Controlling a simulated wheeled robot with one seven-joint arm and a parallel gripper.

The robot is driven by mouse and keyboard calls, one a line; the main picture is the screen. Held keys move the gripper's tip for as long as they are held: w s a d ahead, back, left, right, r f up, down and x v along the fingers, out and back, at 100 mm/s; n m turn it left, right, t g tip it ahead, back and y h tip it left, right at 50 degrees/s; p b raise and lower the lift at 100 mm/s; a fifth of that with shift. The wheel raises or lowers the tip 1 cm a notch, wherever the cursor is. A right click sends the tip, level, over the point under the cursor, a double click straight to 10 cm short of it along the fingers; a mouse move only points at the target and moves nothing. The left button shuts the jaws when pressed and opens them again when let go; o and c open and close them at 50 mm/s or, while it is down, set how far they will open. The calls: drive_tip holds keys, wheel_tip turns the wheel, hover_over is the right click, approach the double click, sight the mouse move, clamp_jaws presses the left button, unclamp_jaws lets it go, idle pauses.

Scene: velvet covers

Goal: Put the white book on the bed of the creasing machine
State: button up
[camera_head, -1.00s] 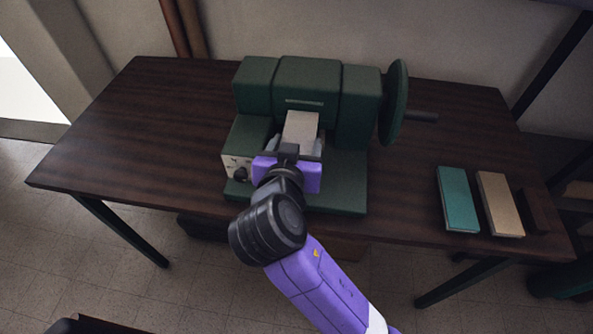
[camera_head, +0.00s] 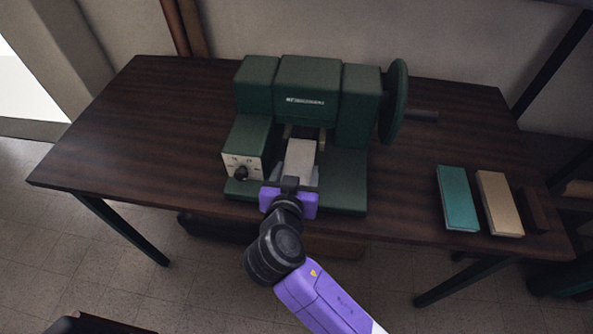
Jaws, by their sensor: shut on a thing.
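The white book (camera_head: 300,155) is pale and flat. It lies over the front part of the bed of the green creasing machine (camera_head: 345,197), in the slot between the control box and the right block. My gripper (camera_head: 297,178) is shut on the book's near end at the machine's front edge. The fingertips are partly hidden by the purple gripper body. I cannot tell whether the book touches the bed.
A teal book (camera_head: 457,198), a cream book (camera_head: 499,203) and a dark brown book (camera_head: 536,210) lie on the right of the dark table (camera_head: 130,140). The machine has a handwheel (camera_head: 396,103) on its right and a knob (camera_head: 241,172) at front left. The table's left side is clear.

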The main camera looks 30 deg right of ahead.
drive_tip(key=shift+f, duration=0.15)
drive_tip(key=o, duration=1.5)
drive_tip(key=shift+r, duration=0.2)
drive_tip(key=b+v, duration=0.1)
drive_tip(key=v, duration=1.1)
drive_tip(key=shift+f, duration=0.15)
drive_tip(key=s+f+n+y, duration=0.7)
drive_tip(key=s+f, duration=0.4)
drive_tip(key=f, duration=0.1)
drive_tip(key=s+d+r+t, duration=0.1)
drive_tip(key=s+d+r, duration=0.1)
drive_tip(key=s, duration=0.3)
drive_tip(key=s+d+r+t, duration=0.1)
drive_tip(key=s+d+r, duration=0.1)
drive_tip(key=s+r, duration=0.2)
drive_tip(key=s+d+r+t, duration=0.2)
drive_tip(key=s+r, duration=0.2)
drive_tip(key=s, duration=0.1)
drive_tip(key=shift+s+d+r+y, duration=0.2)
drive_tip(key=shift+s+r+y, duration=0.2)
